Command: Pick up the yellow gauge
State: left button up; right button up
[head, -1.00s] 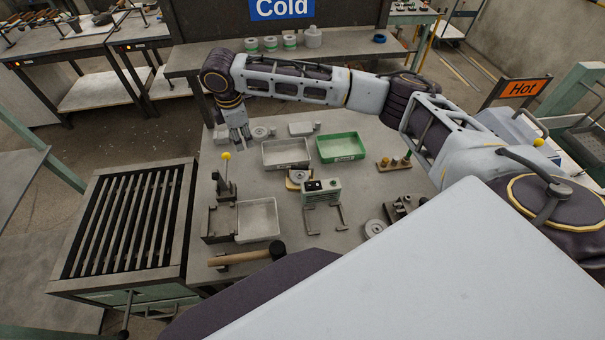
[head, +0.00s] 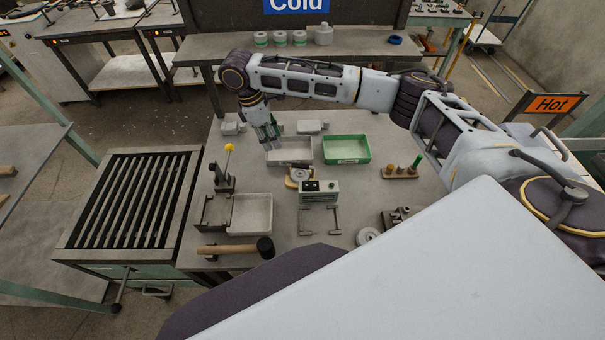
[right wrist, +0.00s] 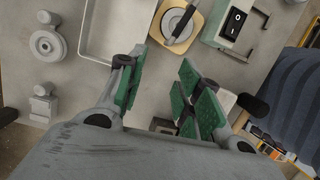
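The yellow gauge (head: 298,174), a small yellow-framed piece with a round disc, lies on the table just left of a switch box. In the right wrist view the yellow gauge (right wrist: 196,28) shows at the top, partly cut off, beyond my fingertips. My right gripper (head: 270,143) is above the left part of the grey tray, left of and behind the gauge. In the right wrist view my right gripper (right wrist: 160,85) has its green-padded fingers apart with nothing between them. My left gripper is not in view.
The switch box (head: 319,191) stands close right of the gauge. A grey tray (head: 289,162) and a green tray (head: 346,160) lie behind it. A lever with a yellow ball (head: 229,148), a white tray (head: 250,231) and a hammer (head: 228,250) are at the left.

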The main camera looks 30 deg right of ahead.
aim_at(300, 167)
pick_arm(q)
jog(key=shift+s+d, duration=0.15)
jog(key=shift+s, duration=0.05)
pick_arm(e)
jog(key=shift+s+d+r+m+g+h, duration=0.25)
jog(key=shift+s+d+m+g+h, duration=0.1)
jog(key=shift+s+d+m, duration=0.4)
jog(key=shift+s+d+r+m+g+h, duration=0.3)
jog(key=shift+s+d+m, duration=0.2)
jog(key=shift+m, duration=0.45)
jog(key=shift+f, duration=0.15)
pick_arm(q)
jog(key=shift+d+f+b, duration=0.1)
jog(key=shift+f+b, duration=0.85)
pick_arm(e)
jog(key=shift+x, duration=4.15)
jog(key=shift+s+f, duration=0.1)
jog(key=shift+f, duration=0.1)
jog(key=shift+s+d+f, duration=0.1)
jog(key=shift+s+f, duration=0.05)
jog(key=shift+f, duration=0.25)
jog(key=shift+x, duration=2)
